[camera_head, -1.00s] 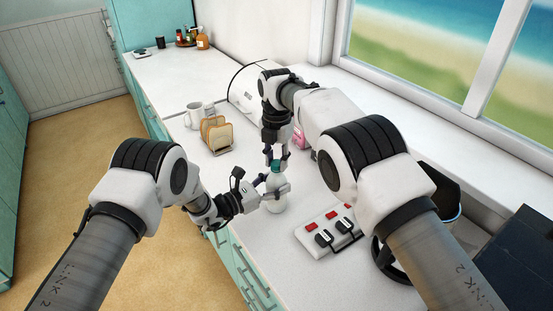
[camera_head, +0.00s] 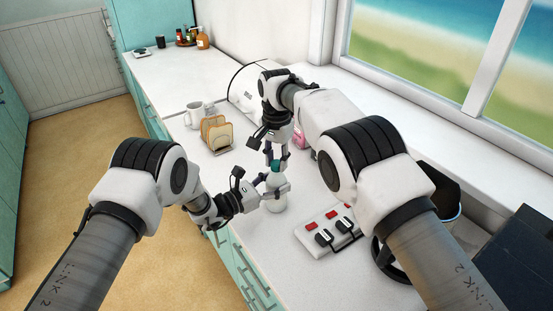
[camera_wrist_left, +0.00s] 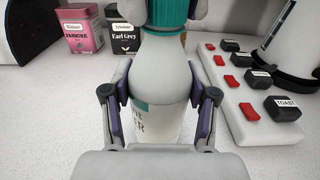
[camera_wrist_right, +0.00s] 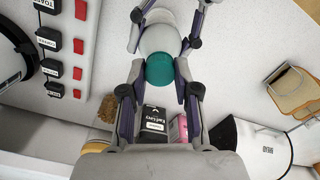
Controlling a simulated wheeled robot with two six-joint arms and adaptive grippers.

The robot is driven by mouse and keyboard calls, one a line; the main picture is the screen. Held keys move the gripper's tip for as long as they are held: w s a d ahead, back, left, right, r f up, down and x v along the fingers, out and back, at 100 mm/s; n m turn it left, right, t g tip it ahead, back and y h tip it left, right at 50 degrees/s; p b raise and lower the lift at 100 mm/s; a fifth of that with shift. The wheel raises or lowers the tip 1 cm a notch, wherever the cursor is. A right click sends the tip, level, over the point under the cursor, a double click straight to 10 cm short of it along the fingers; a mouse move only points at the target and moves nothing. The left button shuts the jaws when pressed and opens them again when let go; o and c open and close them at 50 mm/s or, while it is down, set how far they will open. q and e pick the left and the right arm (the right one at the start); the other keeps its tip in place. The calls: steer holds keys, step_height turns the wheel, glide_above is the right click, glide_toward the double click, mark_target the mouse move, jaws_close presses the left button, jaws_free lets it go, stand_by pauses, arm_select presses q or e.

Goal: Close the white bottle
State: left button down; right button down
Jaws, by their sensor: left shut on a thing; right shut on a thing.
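The white bottle (camera_head: 277,203) stands upright on the counter, with dark lettering low on its body in the left wrist view (camera_wrist_left: 160,85). My left gripper (camera_head: 273,190) is shut around the bottle's upper body from the side. A teal cap (camera_head: 276,167) sits at the bottle's neck; it also shows in the right wrist view (camera_wrist_right: 160,69). My right gripper (camera_head: 276,158) points down from above and is shut on the cap. Whether the cap's thread is tight cannot be seen.
A panel with red switches (camera_head: 328,229) lies close to the right of the bottle. A toast rack (camera_head: 216,134) and a mug (camera_head: 194,114) stand behind to the left. A pink tea box (camera_wrist_left: 82,28) and a black tea box (camera_wrist_left: 123,33) stand beyond the bottle.

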steer(key=m, duration=1)
steer(key=shift+m, duration=0.4)
steer(key=c, duration=0.8)
jaws_free()
steer(key=shift+o, duration=0.2)
steer(key=shift+r, duration=0.1)
step_height(320, 180, up, 7)
steer(key=shift+r, duration=0.15)
arm_select(q)
steer(key=shift+c, duration=1.2)
jaws_free()
